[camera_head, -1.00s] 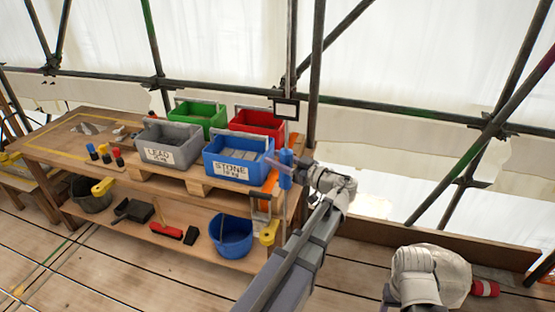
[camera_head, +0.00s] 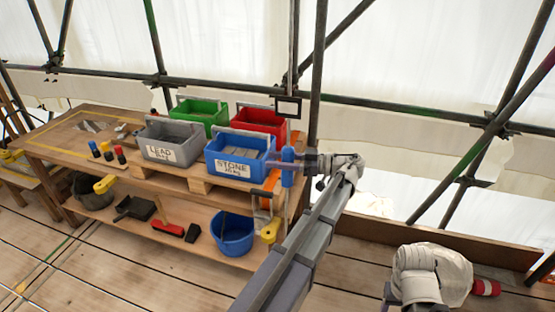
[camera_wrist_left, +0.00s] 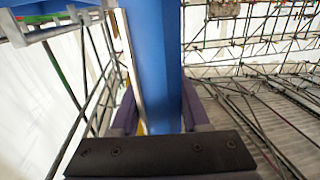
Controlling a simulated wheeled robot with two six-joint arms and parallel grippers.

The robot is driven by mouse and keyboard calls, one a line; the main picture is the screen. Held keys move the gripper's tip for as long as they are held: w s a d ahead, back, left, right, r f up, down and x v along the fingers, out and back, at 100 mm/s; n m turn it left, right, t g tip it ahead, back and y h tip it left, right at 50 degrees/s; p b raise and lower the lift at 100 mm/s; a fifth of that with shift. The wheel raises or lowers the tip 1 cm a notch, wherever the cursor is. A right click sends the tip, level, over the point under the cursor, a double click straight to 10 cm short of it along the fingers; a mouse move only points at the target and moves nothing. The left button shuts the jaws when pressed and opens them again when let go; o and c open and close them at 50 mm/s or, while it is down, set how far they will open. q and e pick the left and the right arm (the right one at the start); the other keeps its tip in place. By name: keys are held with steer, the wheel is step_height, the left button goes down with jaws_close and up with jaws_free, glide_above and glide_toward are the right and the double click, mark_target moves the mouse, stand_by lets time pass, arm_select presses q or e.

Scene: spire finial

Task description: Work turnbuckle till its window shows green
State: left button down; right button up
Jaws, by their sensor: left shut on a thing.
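The turnbuckle appears to be the upright blue body (camera_head: 287,179) beside the blue STONE crate. My left gripper (camera_head: 289,163) comes at it from the right and is shut around it. In the left wrist view the blue body (camera_wrist_left: 155,60) fills the middle, between the purple fingers. A dark-framed pale plate (camera_head: 288,107) hangs above it on a vertical rod (camera_head: 292,50). I cannot make out a window colour on the blue body. My right gripper is not seen.
Crates in blue (camera_head: 236,166), grey (camera_head: 172,141), red (camera_head: 258,120) and green (camera_head: 202,112) stand on the wooden bench (camera_head: 55,148). A blue bucket (camera_head: 233,240) sits on its lower shelf. Scaffold poles (camera_head: 318,70) rise close behind the gripper.

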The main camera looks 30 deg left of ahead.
arm_select(q)
steer(key=shift+n+g, duration=0.3)
steer(key=shift+g, duration=0.1)
steer(key=shift+c, duration=1.9)
jaws_free()
